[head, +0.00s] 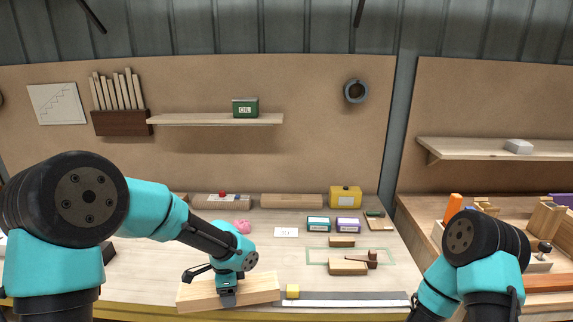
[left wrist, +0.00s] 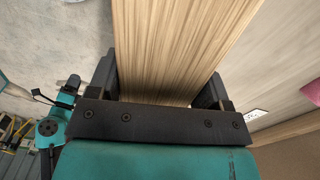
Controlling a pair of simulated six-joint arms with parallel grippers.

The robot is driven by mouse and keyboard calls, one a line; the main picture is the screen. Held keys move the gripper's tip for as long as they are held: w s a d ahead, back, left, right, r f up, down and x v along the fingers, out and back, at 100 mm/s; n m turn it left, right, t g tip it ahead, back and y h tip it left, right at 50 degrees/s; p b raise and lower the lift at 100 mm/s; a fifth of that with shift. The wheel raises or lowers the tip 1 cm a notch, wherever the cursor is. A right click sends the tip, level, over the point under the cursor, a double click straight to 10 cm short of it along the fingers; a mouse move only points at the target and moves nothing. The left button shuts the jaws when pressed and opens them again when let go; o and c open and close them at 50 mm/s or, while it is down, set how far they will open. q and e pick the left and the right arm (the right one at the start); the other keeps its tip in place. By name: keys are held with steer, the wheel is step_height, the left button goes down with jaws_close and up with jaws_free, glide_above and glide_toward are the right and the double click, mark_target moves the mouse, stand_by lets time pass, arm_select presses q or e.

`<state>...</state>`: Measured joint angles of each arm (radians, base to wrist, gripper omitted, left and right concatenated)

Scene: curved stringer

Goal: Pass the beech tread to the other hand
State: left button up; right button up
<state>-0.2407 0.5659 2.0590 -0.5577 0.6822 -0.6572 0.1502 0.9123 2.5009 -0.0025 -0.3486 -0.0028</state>
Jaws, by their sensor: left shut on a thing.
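The beech tread (head: 258,287) is a pale wooden board at the front of the bench in the head view. My left gripper (head: 228,296) is over its middle and shut on it. In the left wrist view the tread (left wrist: 175,45) runs between the two dark fingers of my left gripper (left wrist: 165,88), its grain pointing away from the camera. I cannot tell whether the tread touches the bench top. My right arm shows at the lower right of the head view, but its gripper is out of the picture.
A pink item (head: 242,227) and small boxes (head: 318,224) stand farther back.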

arm_select(q)
steer(key=n, duration=0.2)
steer(key=w+a+n, duration=0.1)
steer(key=n, duration=0.1)
steer(key=w+a+r+n, duration=0.1)
steer(key=n, duration=0.1)
steer(key=shift+w+n, duration=0.25)
steer(key=shift+n, duration=0.15)
steer(key=n, duration=0.1)
steer(key=w+a+n, duration=0.1)
steer(key=n, duration=0.3)
steer(key=shift+w+a+r, duration=0.25)
steer(key=shift+w+r, duration=0.1)
steer(key=w+d+r+m, duration=0.2)
steer(key=d+r+m, duration=0.5)
steer(key=d, duration=0.6)
step_height(320, 180, up, 2)
steer(key=shift+w+d+r+m, duration=0.1)
steer(key=shift+w+d+m, duration=0.2)
arm_select(e)
steer(key=shift+o, duration=0.3)
